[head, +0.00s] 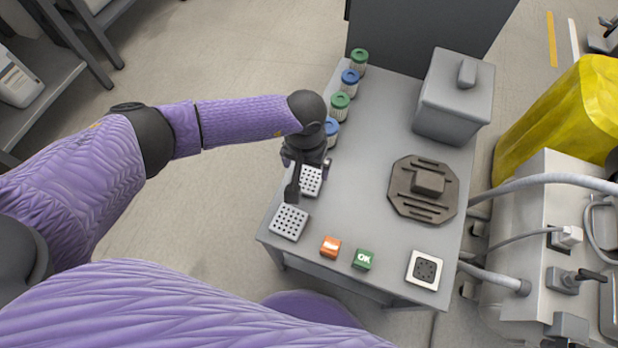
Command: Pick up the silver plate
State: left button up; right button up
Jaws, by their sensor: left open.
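Two silver perforated plates lie on the left side of the grey table. The nearer plate (289,222) is fully visible close to the front left corner. The farther plate (312,182) is just behind it and partly hidden by my left gripper (309,178). My left gripper is open over the farther plate, with one finger near that plate's left side. I cannot tell whether the gripper touches the plate. My right gripper is not in view.
Several green- and blue-lidded jars (340,104) line the table's left edge. An orange block (331,247), a green OK block (363,260) and a square fan-like part (425,269) lie at the front. A dark octagonal part (408,205) and a grey box (440,115) stand right. The table's middle is clear.

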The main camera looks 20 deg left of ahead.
aim_at(307, 179)
pick_arm(q)
notch_tip(307, 179, down, 6)
jog(key=b, duration=0.3)
jog(key=shift+r, duration=0.45)
jog(key=shift+c, duration=0.5)
jog(key=c, duration=1)
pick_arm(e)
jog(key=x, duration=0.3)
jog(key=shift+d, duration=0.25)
